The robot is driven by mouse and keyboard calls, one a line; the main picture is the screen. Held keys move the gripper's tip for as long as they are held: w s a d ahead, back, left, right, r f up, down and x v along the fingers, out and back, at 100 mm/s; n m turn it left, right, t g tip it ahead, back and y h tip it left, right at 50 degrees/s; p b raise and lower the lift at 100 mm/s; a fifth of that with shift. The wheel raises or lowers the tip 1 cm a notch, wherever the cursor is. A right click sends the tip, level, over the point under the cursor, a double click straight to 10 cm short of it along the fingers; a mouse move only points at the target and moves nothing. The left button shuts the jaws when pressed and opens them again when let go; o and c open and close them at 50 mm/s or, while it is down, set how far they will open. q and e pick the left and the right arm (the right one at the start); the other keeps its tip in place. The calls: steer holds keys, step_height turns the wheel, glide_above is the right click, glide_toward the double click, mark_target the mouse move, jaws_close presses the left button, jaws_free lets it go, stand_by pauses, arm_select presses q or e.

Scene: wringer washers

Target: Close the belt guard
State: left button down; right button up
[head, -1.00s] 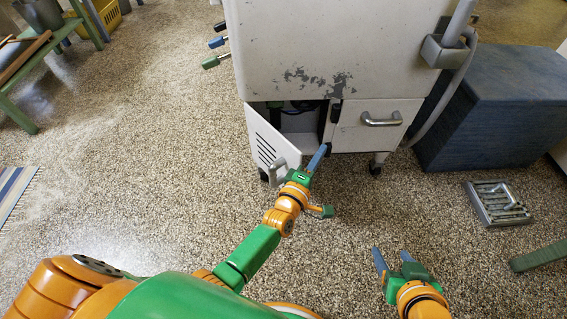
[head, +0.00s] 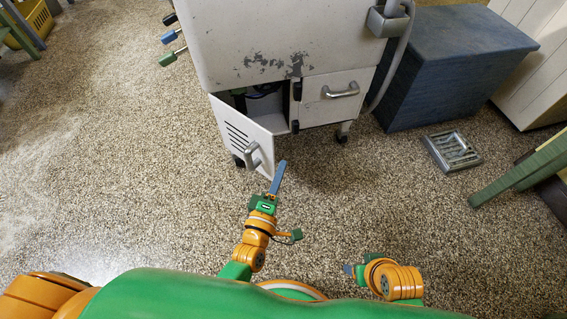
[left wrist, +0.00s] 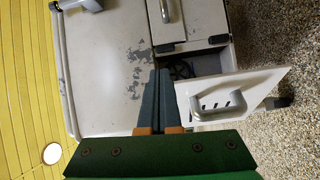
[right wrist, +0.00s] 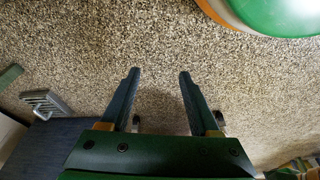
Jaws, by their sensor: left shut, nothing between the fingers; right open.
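The belt guard (head: 238,130) is a white slotted door with a bar handle (head: 254,154), low on the left of the white washer cabinet (head: 270,45). It stands ajar, with dark parts showing in the opening behind it. In the left wrist view the belt guard (left wrist: 262,90) is right of my fingers. My left gripper (head: 281,165) is shut and empty, just right of the handle in the head view, with no clear contact. It also shows in the left wrist view (left wrist: 160,75). My right gripper (right wrist: 159,72) is open and empty over the floor, low in the head view.
A closed panel with a handle (head: 340,90) is right of the opening. A blue box (head: 445,70) stands right of the washer, with a metal floor grate (head: 452,151) before it. A green bench leg (head: 520,172) is at right. The speckled floor in front is clear.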

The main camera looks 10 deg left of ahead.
arm_select(q)
steer(key=s+a+m+h+b, duration=0.1)
steer(key=s+a+m+h, duration=0.2)
steer(key=a+m, duration=0.8)
steer(key=m+g+h+b, duration=0.3)
steer(key=m, duration=0.7)
glide_toward(267, 135)
steer(key=w, duration=0.1)
steer(key=b+x, duration=0.1)
steer(key=x, duration=0.4)
steer(key=shift+w+d+f, duration=0.15)
steer(key=shift+d+f, duration=0.05)
steer(key=shift+d, duration=0.1)
steer(key=shift+w+d, duration=0.1)
steer(key=shift+w, duration=0.05)
arm_select(e)
steer(key=w+a+r+t+y, duration=0.1)
steer(key=w+a+r+t, duration=0.1)
steer(key=w+r+t, duration=0.5)
steer(key=w+a+r+n+t+y, duration=0.1)
steer(key=w+r+t, duration=0.6)
steer(key=r, duration=0.8)
steer(key=shift+w+a+t+y, duration=0.35)
steer(key=shift+a+y, duration=0.45)
steer(key=shift+a, duration=0.45)
arm_select(q)
steer(key=shift+w+t, duration=0.1)
steer(key=shift+t, duration=0.2)
arm_select(e)
steer(key=shift+w, duration=0.1)
